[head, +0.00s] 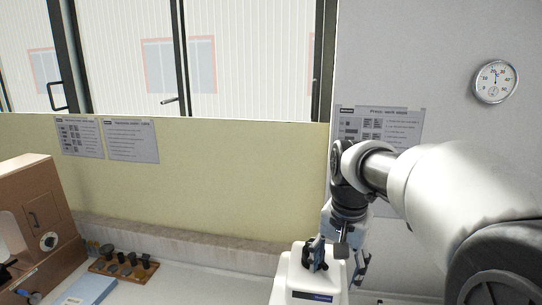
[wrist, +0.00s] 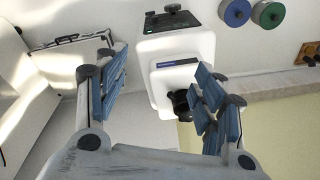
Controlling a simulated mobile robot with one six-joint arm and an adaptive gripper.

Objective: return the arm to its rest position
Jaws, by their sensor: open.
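My arm reaches in from the right in the head view. My gripper (head: 338,262) points down at the white tester (head: 292,284), partly in front of it. In the wrist view my gripper (wrist: 162,68) is open, its blue-padded fingers wide apart with nothing held between them. The white tester (wrist: 176,46) shows beyond the fingers, with a black knob (wrist: 181,104) close to the right finger. I cannot tell whether that finger touches it.
A brown tester (head: 40,215) stands at the left. A wooden block (head: 122,270) with several dark pieces lies beside it, near a blue booklet (head: 85,291). The wrist view shows a blue disc (wrist: 235,12) and a green disc (wrist: 268,14). The bench between block and white tester looks clear.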

